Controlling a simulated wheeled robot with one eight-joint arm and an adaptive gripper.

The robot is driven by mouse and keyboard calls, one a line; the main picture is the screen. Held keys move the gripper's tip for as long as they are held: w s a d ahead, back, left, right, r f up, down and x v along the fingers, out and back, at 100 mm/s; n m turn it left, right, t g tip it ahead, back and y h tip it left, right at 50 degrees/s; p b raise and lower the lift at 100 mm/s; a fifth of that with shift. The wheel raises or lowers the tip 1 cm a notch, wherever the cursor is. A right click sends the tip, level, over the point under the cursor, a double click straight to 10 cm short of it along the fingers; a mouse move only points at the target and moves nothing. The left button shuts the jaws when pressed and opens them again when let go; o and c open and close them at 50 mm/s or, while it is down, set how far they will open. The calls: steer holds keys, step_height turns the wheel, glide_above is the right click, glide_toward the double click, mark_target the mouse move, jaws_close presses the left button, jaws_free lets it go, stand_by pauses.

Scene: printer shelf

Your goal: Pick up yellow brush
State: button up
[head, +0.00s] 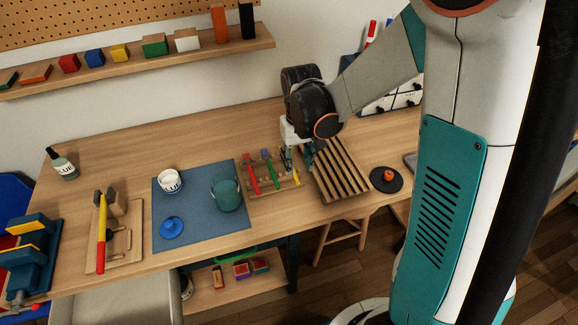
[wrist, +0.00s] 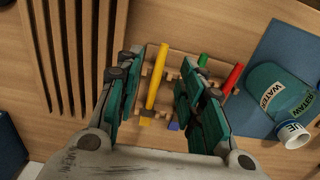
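The yellow brush (wrist: 156,76) lies on a small wooden rack (wrist: 181,60) in the wrist view. My gripper (wrist: 161,64) is open, with its two teal fingers apart and the yellow brush between them in the picture, closer to the left finger. Whether the fingers reach down to brush height I cannot tell. A green brush (wrist: 203,62) and a red brush (wrist: 232,78) lie on the same rack, to the right; the right finger partly hides the green one. In the head view my gripper (head: 298,163) is over the right end of the rack (head: 271,190) and largely hides the yellow brush.
A slatted wooden rack (head: 337,172) stands close on the right. A blue mat (head: 200,236) on the left holds a teal water jar (head: 226,193), a white paint pot (head: 170,183) and a blue lid (head: 172,227). A black disc (head: 386,184) lies further right.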

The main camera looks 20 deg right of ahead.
mark_target(297, 178)
steer(key=shift+a+f+b, duration=0.15)
steer(key=shift+f+b, duration=1.1)
steer(key=shift+f, duration=1.85)
jaws_close()
